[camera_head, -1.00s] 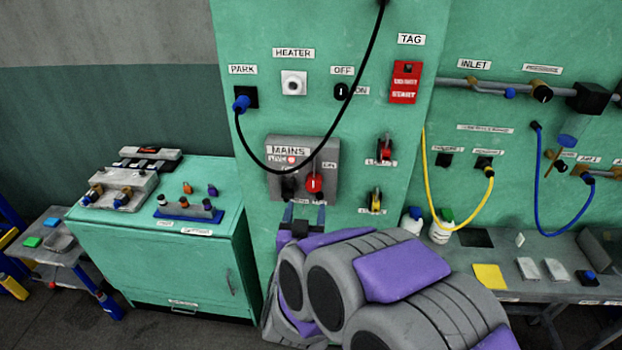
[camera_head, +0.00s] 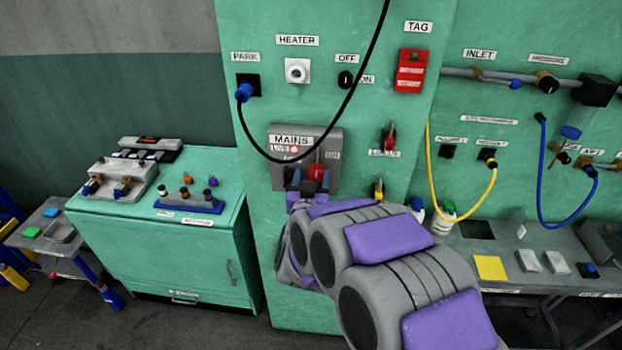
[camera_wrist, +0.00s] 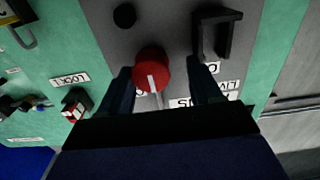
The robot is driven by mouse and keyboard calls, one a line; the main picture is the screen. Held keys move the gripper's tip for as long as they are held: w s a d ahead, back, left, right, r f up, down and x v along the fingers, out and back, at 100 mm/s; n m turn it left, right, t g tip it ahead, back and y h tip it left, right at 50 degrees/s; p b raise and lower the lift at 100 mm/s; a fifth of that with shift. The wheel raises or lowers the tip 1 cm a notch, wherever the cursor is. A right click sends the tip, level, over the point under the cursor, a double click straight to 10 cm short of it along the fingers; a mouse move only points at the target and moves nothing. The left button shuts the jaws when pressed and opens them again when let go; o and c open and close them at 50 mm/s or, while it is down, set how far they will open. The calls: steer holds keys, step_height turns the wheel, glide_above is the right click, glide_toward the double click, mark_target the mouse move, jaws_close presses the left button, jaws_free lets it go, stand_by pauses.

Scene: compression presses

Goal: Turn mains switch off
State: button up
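The grey mains box (camera_head: 333,134) is on the green panel, with a MAINS label and a small lit red LIVE lamp (camera_head: 294,149). Its red rotary switch (camera_head: 317,170) has a pale pointer line, clear in the wrist view (camera_wrist: 151,66). My gripper (camera_head: 308,183) is at the lower part of the box, in front of it. In the wrist view the two dark fingers (camera_wrist: 161,72) are spread apart, with the red knob showing between their tips. Gaps show on both sides, so it is not clamped. My gripper hides the lower part of the box in the head view.
A red lockout switch (camera_head: 389,137) is to the right. A green cabinet (camera_head: 190,255) stands left.

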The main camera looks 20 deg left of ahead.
steer(key=shift+d+r, duration=0.15)
steer(key=shift+d, duration=0.6)
steer(key=c, duration=0.4)
steer(key=shift+a, duration=0.25)
steer(key=c, duration=0.5)
jaws_close()
